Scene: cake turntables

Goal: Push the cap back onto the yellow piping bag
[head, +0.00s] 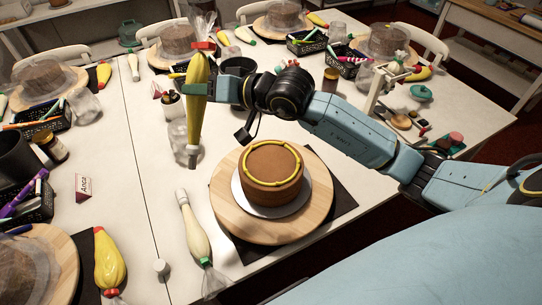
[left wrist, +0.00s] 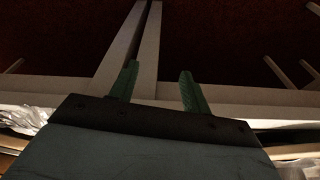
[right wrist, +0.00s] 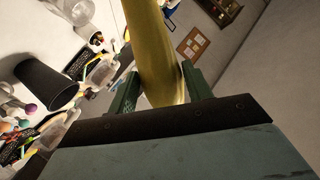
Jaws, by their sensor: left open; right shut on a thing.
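The yellow piping bag (head: 197,90) hangs upright above the table at the left of the cake, its red clip at the top and its nozzle pointing down. My right gripper (head: 207,92) is shut on it; the bag also shows between the fingers in the right wrist view (right wrist: 156,60). A small pale cylinder (head: 160,267), which looks like a cap, stands on the table near the front, left of the white piping bag. My left gripper (left wrist: 158,82) is open and empty, below table level with the floor beyond it; it is outside the head view.
A cake with a yellow ring (head: 272,165) stands on a wooden turntable (head: 228,215). A white piping bag (head: 193,228) lies beside it. Another yellow bag (head: 109,262) lies at the lower left. A clear glass (head: 178,138) stands behind the held bag. The table between the lower-left bag and white bag is mostly free.

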